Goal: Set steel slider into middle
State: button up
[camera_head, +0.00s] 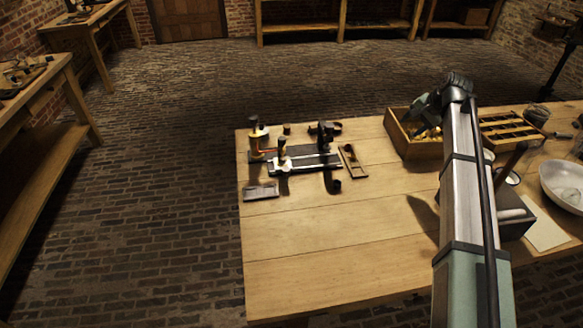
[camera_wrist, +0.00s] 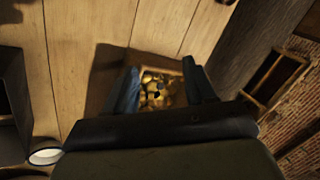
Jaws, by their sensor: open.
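On the left part of the table stands a black-based apparatus (camera_head: 312,162) with a bright steel rail along it. A small upright piece with a brass-coloured top (camera_head: 282,150) stands at the rail's left part; I cannot tell if it is the steel slider. A copper-and-dark post stands at its left end and a black post (camera_head: 325,138) towards its right. My gripper (camera_head: 428,106) is above the wooden box, well right of the apparatus. In the wrist view my gripper (camera_wrist: 162,84) is open, its fingers apart and empty, with brass-coloured pieces (camera_wrist: 157,92) below between them.
The wooden box (camera_head: 397,134) and a slotted wooden rack (camera_head: 508,132) stand at the right. A pale bowl (camera_head: 562,185) and paper (camera_head: 544,232) lie near the right edge. A small tray (camera_head: 352,162) and a grey plate (camera_head: 261,192) flank the apparatus. The front-left table is clear.

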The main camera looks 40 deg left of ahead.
jog(key=s+a+n+g+h, duration=0.1)
jog(key=s+a+n, duration=0.1)
jog(key=s+a, duration=0.5)
jog(key=s+a+n+g+h, duration=0.1)
jog(key=s+a+n, duration=0.3)
jog(key=a, duration=0.5)
jog(key=n+g+h, duration=0.1)
jog(key=n+h, duration=0.2)
jog(key=n, duration=0.1)
send_near(286, 169)
notch_tip(286, 169, down, 9)
jog(key=shift+f, duration=0.1)
jog(key=shift+c, duration=0.3)
grip_shut()
